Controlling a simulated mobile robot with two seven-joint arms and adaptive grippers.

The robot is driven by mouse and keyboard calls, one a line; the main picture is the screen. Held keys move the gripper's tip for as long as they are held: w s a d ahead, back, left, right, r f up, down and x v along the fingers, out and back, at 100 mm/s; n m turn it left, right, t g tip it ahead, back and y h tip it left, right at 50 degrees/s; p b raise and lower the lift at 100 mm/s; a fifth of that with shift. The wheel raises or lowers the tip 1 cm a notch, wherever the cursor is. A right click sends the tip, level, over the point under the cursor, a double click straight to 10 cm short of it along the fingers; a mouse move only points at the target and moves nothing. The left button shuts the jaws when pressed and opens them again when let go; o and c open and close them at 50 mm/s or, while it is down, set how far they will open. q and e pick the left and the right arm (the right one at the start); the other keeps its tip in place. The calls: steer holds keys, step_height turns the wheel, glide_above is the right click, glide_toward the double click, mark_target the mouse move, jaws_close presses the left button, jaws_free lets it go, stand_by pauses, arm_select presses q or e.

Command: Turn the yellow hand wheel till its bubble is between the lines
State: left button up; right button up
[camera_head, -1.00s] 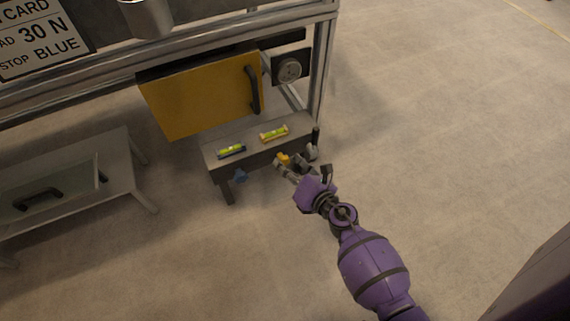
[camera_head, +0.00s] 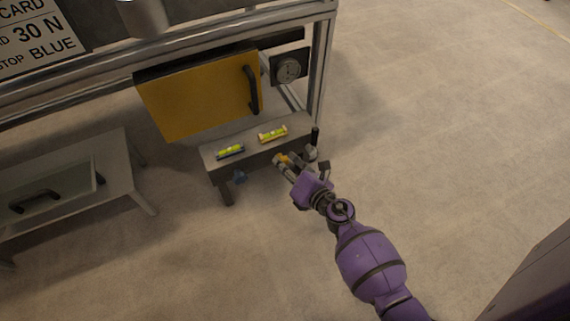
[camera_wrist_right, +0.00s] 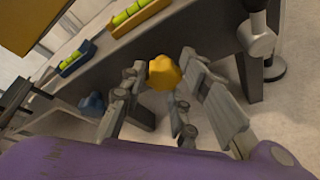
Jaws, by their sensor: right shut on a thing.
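The yellow hand wheel (camera_wrist_right: 164,73) sits on the front of a small grey bench (camera_head: 262,147), between the fingers of my right gripper (camera_wrist_right: 160,88). My right gripper is shut on it; in the head view the gripper (camera_head: 288,165) hides most of the wheel. The yellow-framed level vial (camera_head: 273,134) lies on the bench top above the wheel; it also shows in the right wrist view (camera_wrist_right: 137,15). Its bubble is too small to place against the lines. My left gripper is in neither view.
A blue-framed vial (camera_head: 230,152) lies left of the yellow one, with a blue hand wheel (camera_head: 239,177) below it. A dark upright handle (camera_head: 315,136) stands at the bench's right end. A yellow door (camera_head: 198,95) is behind. The floor to the right is clear.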

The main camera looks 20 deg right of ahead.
steer(key=shift+w+a+r, duration=0.1)
steer(key=shift+a+r, duration=0.1)
steer(key=o, duration=1)
steer(key=v, duration=1.2)
steer(key=shift+f, duration=0.15)
steer(key=shift+d, duration=0.15)
